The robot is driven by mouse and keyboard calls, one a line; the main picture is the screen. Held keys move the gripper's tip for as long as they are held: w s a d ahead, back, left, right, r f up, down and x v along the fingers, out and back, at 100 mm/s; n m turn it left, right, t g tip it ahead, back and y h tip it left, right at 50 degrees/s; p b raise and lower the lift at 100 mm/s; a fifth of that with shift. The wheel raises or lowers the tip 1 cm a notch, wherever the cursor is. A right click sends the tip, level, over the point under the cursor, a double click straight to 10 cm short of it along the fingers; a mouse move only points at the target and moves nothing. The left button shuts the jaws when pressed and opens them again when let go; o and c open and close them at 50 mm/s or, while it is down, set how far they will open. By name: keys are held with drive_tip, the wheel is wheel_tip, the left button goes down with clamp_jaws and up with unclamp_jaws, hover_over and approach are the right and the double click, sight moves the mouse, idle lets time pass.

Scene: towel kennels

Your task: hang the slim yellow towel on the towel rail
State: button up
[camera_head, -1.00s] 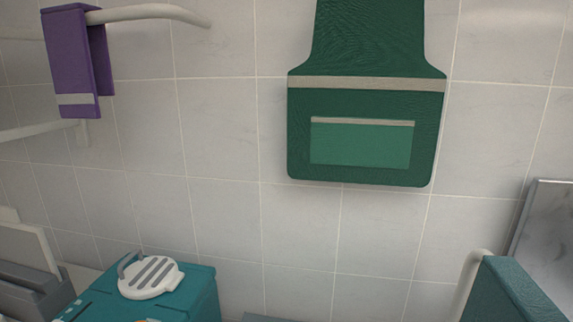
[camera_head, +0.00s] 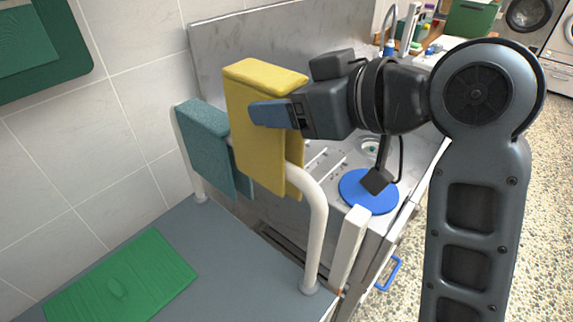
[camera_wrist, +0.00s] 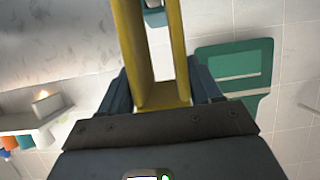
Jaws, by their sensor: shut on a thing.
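The slim yellow towel (camera_head: 258,135) is folded over, its fold at the top and its two flaps hanging down. My gripper (camera_head: 275,113) is shut on it near the top, with a blue finger across its face. The white towel rail (camera_head: 316,205) curves up from the grey top and goes behind the yellow towel. I cannot tell whether the towel's fold rests on the rail. A teal towel (camera_head: 205,145) hangs further along, close to the left. In the wrist view the yellow towel (camera_wrist: 172,45) stands between my fingers, with a gap between its flaps.
A green mat (camera_head: 125,280) lies on the grey top (camera_head: 235,265). A metal sink unit with a grey back panel (camera_head: 215,50) stands behind the towels. A blue disc (camera_head: 368,192) lies there.

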sight(287, 173)
wheel_tip(287, 173, down, 12)
drive_tip(key=shift+r, duration=0.15)
idle(0.3)
drive_tip(key=o, duration=1.4)
drive_tip(key=shift+f, duration=0.2)
drive_tip(key=shift+f, duration=0.1)
drive_tip(key=v, duration=0.4)
drive_tip(key=b+v, duration=0.1)
drive_tip(key=v, duration=0.3)
drive_tip(key=shift+s+a, duration=0.2)
drive_tip(key=shift+a, duration=0.05)
